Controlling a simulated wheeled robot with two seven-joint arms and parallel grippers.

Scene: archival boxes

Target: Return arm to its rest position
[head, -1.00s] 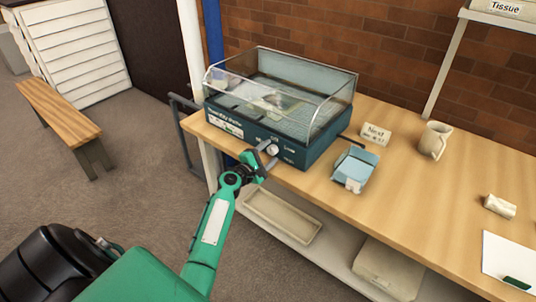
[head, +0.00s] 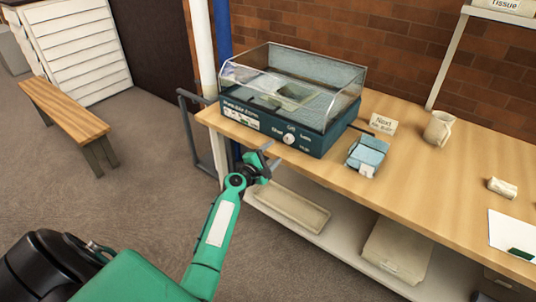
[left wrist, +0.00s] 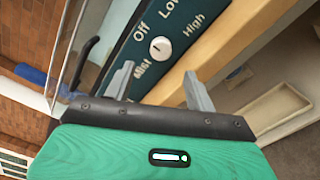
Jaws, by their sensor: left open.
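My left arm is green and comes in from the lower left of the head view. Its gripper (head: 268,162) is open and empty, just in front of the table's front edge and below the humidifier box's dial. In the left wrist view the two grey fingers (left wrist: 190,92) stand apart with nothing between them. The dark teal box (head: 280,127) with a clear lid sits on the table. Its white dial (head: 288,138) also shows in the left wrist view (left wrist: 160,48), among the labels Off, Low, High and Mist. The fingers are apart from the dial. My right gripper is not in view.
The wooden table (head: 440,190) holds a blue packet (head: 367,152), a "Next" card (head: 383,124) and a beige mug (head: 439,128). A lower shelf holds a tray (head: 290,209) and a box (head: 396,250). A bench (head: 62,110) stands left. Open floor lies between.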

